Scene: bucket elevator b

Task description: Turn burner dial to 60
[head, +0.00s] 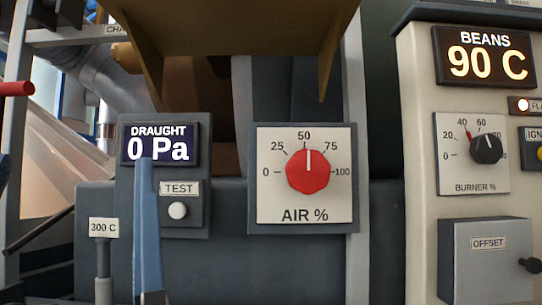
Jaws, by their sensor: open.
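The burner dial (487,150) is a black round knob on a white plate (474,180) marked BURNER %, at the right in the head view. Its red pointer leans up and left and its tip is close to the 40 mark, left of the 60 mark. The marks 0, 20, 40 and 60 are readable; the higher marks at the right are not readable behind the knob. My gripper is not in view, and nothing touches the dial.
The beans display (486,57) reads 90 C above the dial. An offset box (487,262) with a black side knob stands out below it. A red air dial (308,171) points near 50. The draught display (160,146) reads 0 Pa, partly behind a blue upright bar (148,230).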

